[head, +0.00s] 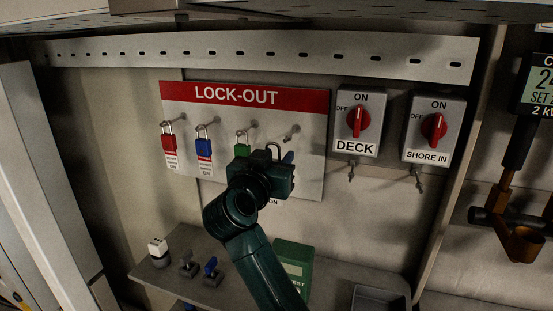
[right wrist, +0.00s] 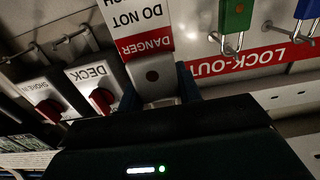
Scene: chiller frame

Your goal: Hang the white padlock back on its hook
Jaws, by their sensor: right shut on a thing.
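My right gripper (head: 274,163) is shut on the white padlock, in front of the right part of the lock-out board (head: 312,180). In the head view, the padlock's shackle (head: 275,148) stands up above the jaws, and the gripper hides most of its body. In the right wrist view, its white and red DANGER tag (right wrist: 145,32) shows beyond the gripper (right wrist: 158,95). An empty hook (head: 291,131) is on the board, a little right of and above the shackle; they look apart. My left gripper is not in view.
A red padlock (head: 169,143), a blue padlock (head: 204,147) and a partly hidden green padlock (head: 242,150) hang left of the gripper. The DECK switch (head: 357,122) and SHORE IN switch (head: 434,128) are to the right. A shelf (head: 225,265) with small items lies below.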

